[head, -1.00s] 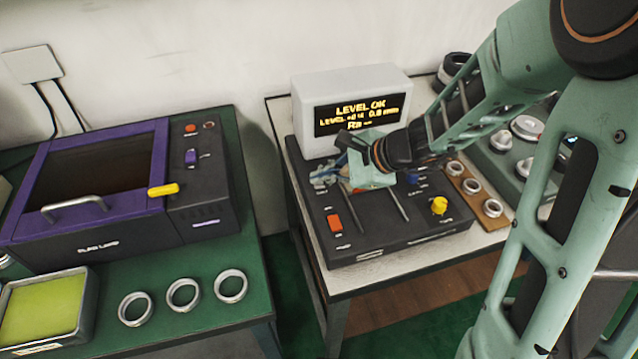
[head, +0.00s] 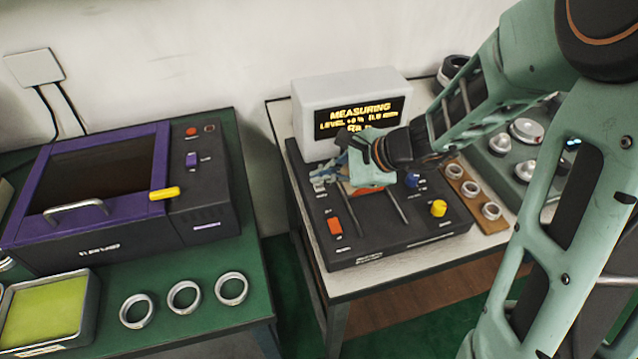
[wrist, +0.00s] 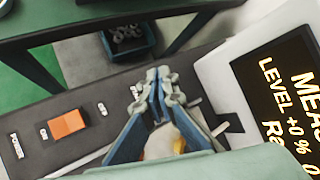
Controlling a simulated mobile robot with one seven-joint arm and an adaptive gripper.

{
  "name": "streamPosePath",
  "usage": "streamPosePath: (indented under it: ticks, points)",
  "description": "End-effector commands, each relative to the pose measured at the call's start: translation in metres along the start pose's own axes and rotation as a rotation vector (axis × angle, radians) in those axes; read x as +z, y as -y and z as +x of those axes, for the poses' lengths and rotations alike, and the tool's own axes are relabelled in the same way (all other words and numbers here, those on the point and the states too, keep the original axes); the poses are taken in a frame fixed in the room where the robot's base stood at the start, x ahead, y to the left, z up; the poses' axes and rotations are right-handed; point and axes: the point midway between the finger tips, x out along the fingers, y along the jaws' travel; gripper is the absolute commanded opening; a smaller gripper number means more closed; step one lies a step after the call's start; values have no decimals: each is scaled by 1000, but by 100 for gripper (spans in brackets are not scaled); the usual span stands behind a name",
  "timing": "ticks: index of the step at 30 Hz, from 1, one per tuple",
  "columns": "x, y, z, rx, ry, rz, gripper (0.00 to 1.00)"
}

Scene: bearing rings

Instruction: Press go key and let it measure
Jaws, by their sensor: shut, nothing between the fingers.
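The black measuring instrument (head: 372,232) stands on the right-hand table, with a white display unit (head: 345,88) at its back. The display reads "MEASURING" with a level line and an "Ra" line below; it is cut off at the edge in the wrist view (wrist: 283,95). My gripper (head: 322,178) is shut and empty, low over the left rear of the panel. In the wrist view its fingertips (wrist: 160,75) are together above the panel. The go key cannot be made out and may be hidden under my gripper. An orange power switch (wrist: 67,124) shows beside it.
A yellow knob (head: 439,208) and a blue knob (head: 412,180) are on the panel. Rings lie on a wooden strip (head: 470,187) to the right. A purple-framed machine (head: 100,190), several rings and a green-filled tray (head: 45,312) occupy the left table.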

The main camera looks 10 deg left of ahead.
Motion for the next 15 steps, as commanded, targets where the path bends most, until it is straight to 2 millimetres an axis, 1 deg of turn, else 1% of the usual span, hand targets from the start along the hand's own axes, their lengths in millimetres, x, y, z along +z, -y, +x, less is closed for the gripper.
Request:
streamPosePath:
  ticks: [8, 11, 15]
  points:
    - [0, 0, 0, 0, 0, 0, 0]
    - [3, 3, -4, 0, 0, -1, 0]
    - [10, 10, -13, -1, 0, -2, 0]
